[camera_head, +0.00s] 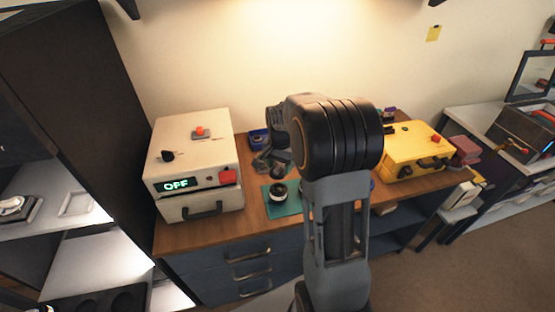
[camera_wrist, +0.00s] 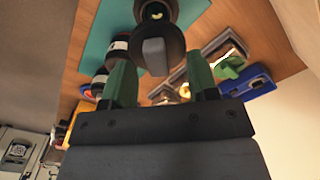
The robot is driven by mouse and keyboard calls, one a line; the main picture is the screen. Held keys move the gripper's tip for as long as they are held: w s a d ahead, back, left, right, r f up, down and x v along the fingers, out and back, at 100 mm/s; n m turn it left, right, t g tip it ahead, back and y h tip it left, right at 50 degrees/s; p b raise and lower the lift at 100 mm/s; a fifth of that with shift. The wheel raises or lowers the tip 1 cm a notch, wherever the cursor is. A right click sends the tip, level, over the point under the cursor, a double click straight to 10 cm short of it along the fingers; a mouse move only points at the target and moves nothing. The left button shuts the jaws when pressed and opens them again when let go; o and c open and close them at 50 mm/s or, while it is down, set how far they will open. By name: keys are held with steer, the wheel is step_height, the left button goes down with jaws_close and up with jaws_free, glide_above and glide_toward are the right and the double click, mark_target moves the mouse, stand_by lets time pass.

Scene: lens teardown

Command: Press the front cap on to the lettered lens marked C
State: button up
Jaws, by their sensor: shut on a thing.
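My gripper (camera_wrist: 159,62) shows in the wrist view with two green fingers on either side of a dark round cap (camera_wrist: 174,38) that has a grey block on its face. I take this to be the front cap, held between the fingers. Just beyond it, a dark round lens (camera_wrist: 157,12) with a shiny centre is partly hidden by the cap. I cannot tell whether cap and lens touch. In the head view a lens (camera_head: 277,190) with a pale band stands on the teal mat (camera_head: 293,204), below my gripper. No letter C is readable.
A blue tray (camera_wrist: 250,83) lies at right. My arm hides the bench's middle.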

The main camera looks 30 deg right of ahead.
mark_target(280, 184)
steer(key=shift+d+f+b, duration=0.2)
steer(key=shift+f+b, duration=0.5)
steer(key=shift+f, duration=0.25)
steer(key=shift+f+b, duration=1.6)
steer(key=shift+f, duration=0.6)
steer(key=shift+f, duration=0.15)
steer(key=o, duration=1.3)
steer(key=shift+s+r+p, duration=0.1)
steer(key=shift+r+p, duration=2.6)
steer(key=shift+r, duration=0.85)
